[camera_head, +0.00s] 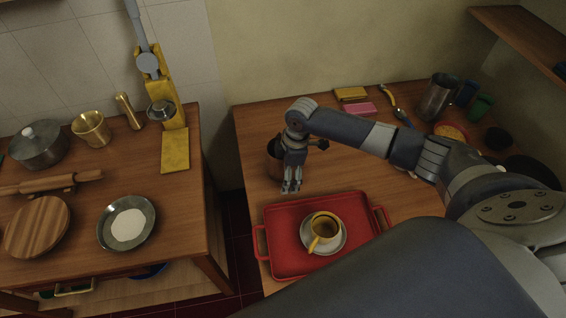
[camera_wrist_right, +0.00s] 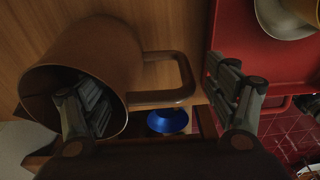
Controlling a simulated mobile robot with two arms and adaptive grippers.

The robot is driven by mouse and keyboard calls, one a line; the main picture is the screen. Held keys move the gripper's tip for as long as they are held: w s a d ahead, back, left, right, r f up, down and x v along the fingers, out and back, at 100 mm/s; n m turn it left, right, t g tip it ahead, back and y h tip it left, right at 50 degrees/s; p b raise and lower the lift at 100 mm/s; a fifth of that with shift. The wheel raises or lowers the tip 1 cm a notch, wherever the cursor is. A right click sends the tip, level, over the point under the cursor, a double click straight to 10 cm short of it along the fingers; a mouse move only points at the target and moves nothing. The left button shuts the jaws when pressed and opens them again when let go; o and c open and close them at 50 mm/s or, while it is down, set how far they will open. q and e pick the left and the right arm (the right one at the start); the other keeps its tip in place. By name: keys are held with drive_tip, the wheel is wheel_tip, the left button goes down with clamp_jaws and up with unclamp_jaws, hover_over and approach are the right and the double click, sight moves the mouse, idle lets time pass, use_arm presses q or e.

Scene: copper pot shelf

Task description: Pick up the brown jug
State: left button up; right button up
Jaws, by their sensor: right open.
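The brown jug (camera_head: 273,158) stands on the right-hand table, left of centre and behind the red tray. My right gripper and wrist partly hide it in the head view. In the right wrist view the jug (camera_wrist_right: 105,50) fills the left side, its mouth facing the camera and its handle (camera_wrist_right: 183,85) pointing right. My right gripper (camera_head: 291,187) is open, fingers pointing down at the jug. In the wrist view (camera_wrist_right: 160,105) one finger overlaps the jug's mouth and seems to be inside it. The other finger is right of the handle, apart from it. My left gripper is not in view.
A red tray (camera_head: 283,265) with a yellow cup (camera_head: 325,226) on a saucer lies close in front of the jug. Sponges, a metal pitcher (camera_head: 437,98) and a green cup stand at the back right. A gap separates this table from the left one.

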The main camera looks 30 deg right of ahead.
drive_tip(key=c, duration=1.6)
drive_tip(key=shift+w+r, duration=0.1)
drive_tip(key=shift+r, duration=0.05)
clamp_jaws()
drive_tip(key=shift+r, duration=0.15)
drive_tip(key=shift+w+r+b, duration=0.1)
drive_tip(key=shift+r+b, duration=0.2)
drive_tip(key=shift+r, duration=0.25)
wheel_tip(320, 180, up, 2)
drive_tip(key=shift+r+b, duration=0.1)
drive_tip(key=shift+b, duration=0.25)
drive_tip(key=s+a+r+b, duration=0.1)
drive_tip(key=s+a+b, duration=0.1)
drive_tip(key=s+a, duration=0.8)
drive_tip(key=shift+s+a+r, duration=0.15)
drive_tip(key=shift+s+r, duration=0.05)
drive_tip(key=shift+s, duration=1.05)
